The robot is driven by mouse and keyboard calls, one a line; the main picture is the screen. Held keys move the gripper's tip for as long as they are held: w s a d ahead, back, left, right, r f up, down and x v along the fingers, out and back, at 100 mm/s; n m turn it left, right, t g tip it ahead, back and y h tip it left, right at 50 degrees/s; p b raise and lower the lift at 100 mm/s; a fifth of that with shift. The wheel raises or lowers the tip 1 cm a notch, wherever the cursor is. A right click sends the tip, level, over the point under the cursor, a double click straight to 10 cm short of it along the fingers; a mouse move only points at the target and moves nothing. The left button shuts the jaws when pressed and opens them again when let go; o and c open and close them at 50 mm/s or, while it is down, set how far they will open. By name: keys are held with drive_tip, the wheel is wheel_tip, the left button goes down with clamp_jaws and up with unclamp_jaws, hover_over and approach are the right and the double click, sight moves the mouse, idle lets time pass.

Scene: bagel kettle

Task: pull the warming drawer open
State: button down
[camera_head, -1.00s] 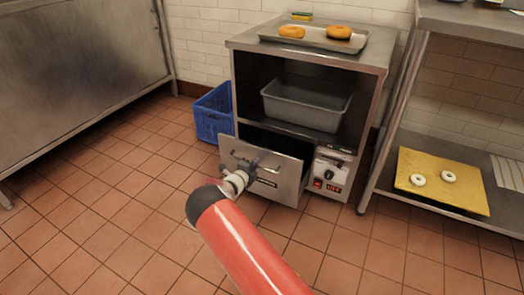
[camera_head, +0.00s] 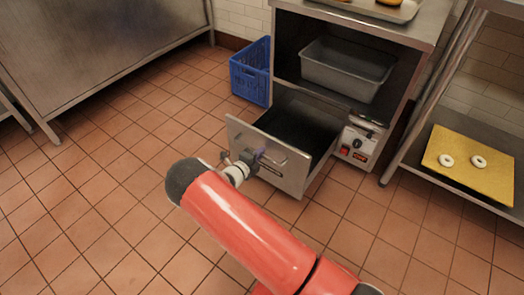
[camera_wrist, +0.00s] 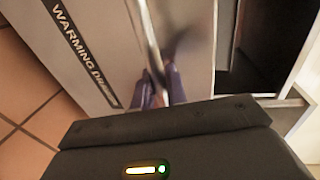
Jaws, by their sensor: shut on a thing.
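The warming drawer (camera_head: 290,172) is the low steel drawer of the cabinet. It stands well out from the cabinet, and its dark inside shows from above. In the wrist view its front (camera_wrist: 100,35) carries the label "WARMING DRAWER", partly cut off. My gripper (camera_head: 252,160) is at the drawer front, shut on the bar handle (camera_wrist: 150,35). In the wrist view the fingertips (camera_wrist: 158,88) sit around the bar. My arm partly hides the gripper in the head view.
A grey pan (camera_head: 346,72) sits on the cabinet's shelf above the drawer. A control panel (camera_head: 358,145) is right of the drawer. A blue crate (camera_head: 250,72) stands left of the cabinet. A rack with a yellow board (camera_head: 470,180) is at the right. The tiled floor before the drawer is clear.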

drive_tip(key=c, duration=1.5)
unclamp_jaws()
drive_tip(key=v, duration=0.7)
drive_tip(key=shift+s+a, duration=0.2)
drive_tip(key=shift+s, duration=0.15)
